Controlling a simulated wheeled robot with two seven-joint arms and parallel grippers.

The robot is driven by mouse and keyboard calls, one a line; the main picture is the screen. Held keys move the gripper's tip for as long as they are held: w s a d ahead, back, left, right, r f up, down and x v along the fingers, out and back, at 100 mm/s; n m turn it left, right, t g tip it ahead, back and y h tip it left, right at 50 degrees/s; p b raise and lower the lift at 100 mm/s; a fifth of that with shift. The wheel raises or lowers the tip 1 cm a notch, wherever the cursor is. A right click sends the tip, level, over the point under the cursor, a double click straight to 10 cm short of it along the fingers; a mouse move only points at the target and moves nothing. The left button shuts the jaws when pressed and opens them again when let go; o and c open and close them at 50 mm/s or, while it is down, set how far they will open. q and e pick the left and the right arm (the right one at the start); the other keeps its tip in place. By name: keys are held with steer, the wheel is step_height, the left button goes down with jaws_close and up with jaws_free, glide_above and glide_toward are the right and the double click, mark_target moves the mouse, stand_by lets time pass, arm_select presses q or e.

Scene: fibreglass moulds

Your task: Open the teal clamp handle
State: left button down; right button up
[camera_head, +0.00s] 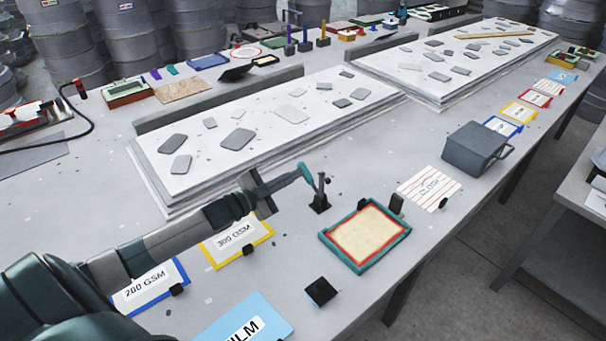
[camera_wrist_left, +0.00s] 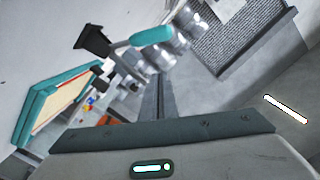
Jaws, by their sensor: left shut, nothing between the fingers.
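The teal clamp handle (camera_head: 308,172) sits at the top of a small black toggle clamp (camera_head: 320,204) on the near part of the table. It is raised and tilted in the head view. In the left wrist view the teal handle (camera_wrist_left: 151,36) and the dark clamp base (camera_wrist_left: 93,42) show above the fingers. My left gripper (camera_head: 295,178) reaches in from the left, its fingers shut and empty, with the tips close to the handle. I cannot tell whether they touch it. The fingers also show in the left wrist view (camera_wrist_left: 159,82). My right gripper is not in view.
A teal-framed mould (camera_head: 324,238) lies just right of the clamp, with a striped cloth card (camera_head: 430,188) and a grey box (camera_head: 474,148) beyond. Labelled cards, including a yellow-edged one (camera_head: 234,242), lie below my arm. Layered white slabs (camera_head: 265,145) lie behind.

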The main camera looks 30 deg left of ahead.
arm_select(q)
steer(key=shift+v, duration=1.3)
